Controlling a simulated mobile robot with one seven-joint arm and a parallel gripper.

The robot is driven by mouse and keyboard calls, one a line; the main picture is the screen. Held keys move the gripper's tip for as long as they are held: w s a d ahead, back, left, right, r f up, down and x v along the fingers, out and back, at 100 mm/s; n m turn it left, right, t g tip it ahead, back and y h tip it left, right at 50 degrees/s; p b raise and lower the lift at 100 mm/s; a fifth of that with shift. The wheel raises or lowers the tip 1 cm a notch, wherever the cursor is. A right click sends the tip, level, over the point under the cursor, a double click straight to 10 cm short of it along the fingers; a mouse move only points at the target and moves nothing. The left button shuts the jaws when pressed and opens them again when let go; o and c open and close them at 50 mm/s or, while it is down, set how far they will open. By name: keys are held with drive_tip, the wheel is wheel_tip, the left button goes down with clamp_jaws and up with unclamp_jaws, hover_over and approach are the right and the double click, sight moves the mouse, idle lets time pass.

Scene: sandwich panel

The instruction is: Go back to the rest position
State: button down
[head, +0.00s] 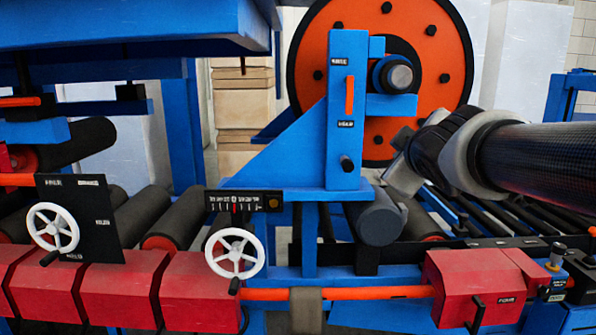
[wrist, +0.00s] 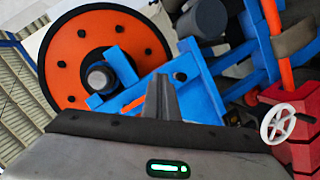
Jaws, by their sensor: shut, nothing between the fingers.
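My gripper (wrist: 163,82) shows at the lower middle of the wrist view, its fingers together with nothing between them. In the head view my arm comes in from the right edge, and its grey end is right of the blue upright bracket (head: 347,110) and in front of the lower right of the big orange disc (head: 330,45). The fingertips are not clear in that view. The wrist view is tilted and shows the orange disc (wrist: 80,50) and the blue bracket (wrist: 205,95) beyond the fingers. I see no contact between the gripper and the machine.
White handwheels (head: 53,227) (head: 233,254) stand at the front left, with a scale plate (head: 243,201) above one. Red housings (head: 120,295) (head: 475,285) line the front. Dark rollers (head: 180,215) lie behind. A blue beam (head: 130,30) overhangs the upper left. Stacked boxes (head: 243,100) stand behind.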

drive_tip(key=s+a+f+m+g+y, duration=0.1)
drive_tip(key=s+a+f+m+g, duration=0.3)
drive_tip(key=s+f, duration=0.7)
drive_tip(key=s+a+f+m+g+y, duration=0.1)
drive_tip(key=s+f+m+g, duration=0.35)
drive_tip(key=s+f, duration=0.6)
wheel_tip(320, 180, up, 16)
drive_tip(key=s+a+p, duration=0.1)
drive_tip(key=s+p, duration=0.1)
drive_tip(key=p, duration=1.2)
drive_tip(key=shift+s+m+p, duration=0.35)
drive_tip(key=shift+s, duration=0.05)
